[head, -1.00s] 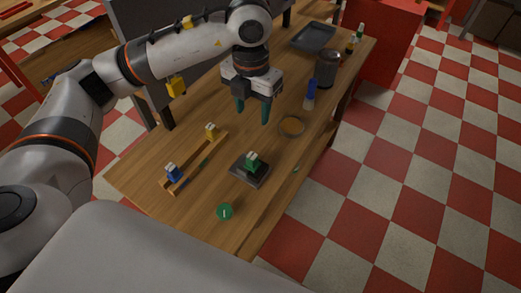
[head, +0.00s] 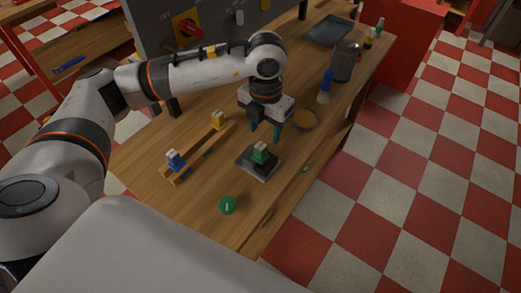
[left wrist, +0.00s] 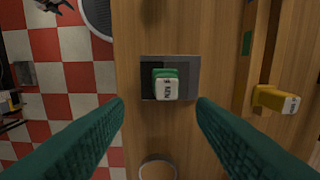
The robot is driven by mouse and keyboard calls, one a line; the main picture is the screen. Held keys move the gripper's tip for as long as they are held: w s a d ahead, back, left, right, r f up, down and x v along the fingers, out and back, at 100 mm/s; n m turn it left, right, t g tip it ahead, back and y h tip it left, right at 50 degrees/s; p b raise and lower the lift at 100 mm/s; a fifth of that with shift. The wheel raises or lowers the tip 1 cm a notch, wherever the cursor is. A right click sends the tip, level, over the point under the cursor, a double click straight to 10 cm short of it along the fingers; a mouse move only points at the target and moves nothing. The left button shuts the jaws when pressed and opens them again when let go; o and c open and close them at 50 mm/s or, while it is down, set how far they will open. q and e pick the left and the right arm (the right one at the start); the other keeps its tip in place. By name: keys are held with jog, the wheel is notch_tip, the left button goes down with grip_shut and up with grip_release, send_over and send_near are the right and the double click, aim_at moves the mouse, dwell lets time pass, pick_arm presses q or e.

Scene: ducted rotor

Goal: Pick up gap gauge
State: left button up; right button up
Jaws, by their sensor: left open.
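A small green block with a white marked top (head: 260,152) sits on a dark grey plate (head: 246,165) on the wooden bench; I take it to be the gap gauge. In the left wrist view the block (left wrist: 166,86) stands upright on the plate (left wrist: 188,92), with its white face toward the camera. My left gripper (head: 265,134) is open and empty, pointing down just above and behind the block. In the left wrist view its teal fingers (left wrist: 160,104) spread to either side of the block, apart from it. My right gripper is not in view.
A wooden rack (head: 202,150) with a blue piece (head: 176,161) and a yellow piece (head: 218,120) lies left of the plate.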

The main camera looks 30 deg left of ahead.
aim_at(260, 145)
pick_arm(q)
jog(key=shift+f, duration=0.95)
jog(key=f, duration=0.1)
jog(key=f+p, duration=0.1)
jog(key=f, duration=0.1)
jog(key=a+f+p, duration=0.1)
jog(key=shift+s+f, duration=0.3)
jog(key=shift+f, duration=0.45)
jog(key=shift+d, duration=0.1)
jog(key=shift+c, duration=0.5)
jog(key=c, duration=1)
jog(key=shift+w+r, duration=0.1)
